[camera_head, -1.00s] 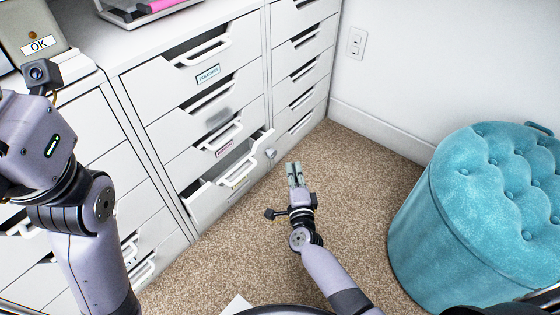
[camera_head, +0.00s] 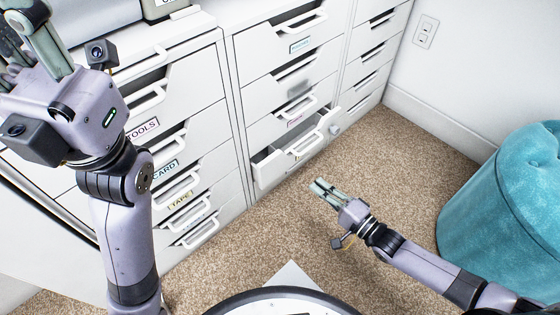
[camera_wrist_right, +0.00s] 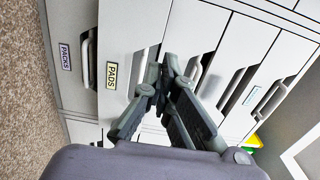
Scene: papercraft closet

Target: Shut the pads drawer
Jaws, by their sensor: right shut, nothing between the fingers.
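The pads drawer (camera_head: 277,170) stands pulled out low in the middle white cabinet, its interior partly visible. In the right wrist view its white front (camera_wrist_right: 128,40) carries a yellow PADS label. My right gripper (camera_head: 322,187) is shut and empty, low over the carpet, in front of and to the right of the open drawer in the head view. In the wrist view its fingertips (camera_wrist_right: 160,78) overlap the drawer's front edge; contact cannot be told. My left gripper (camera_head: 30,40) is raised at the upper left, partly cut off, away from this drawer.
Other drawers with labels, such as TOOLS (camera_head: 142,130), fill the cabinets to the left. A PACKS label (camera_wrist_right: 65,57) shows beside PADS. A teal tufted pouf (camera_head: 505,200) stands at the right. Carpet (camera_head: 240,255) is clear before the cabinets.

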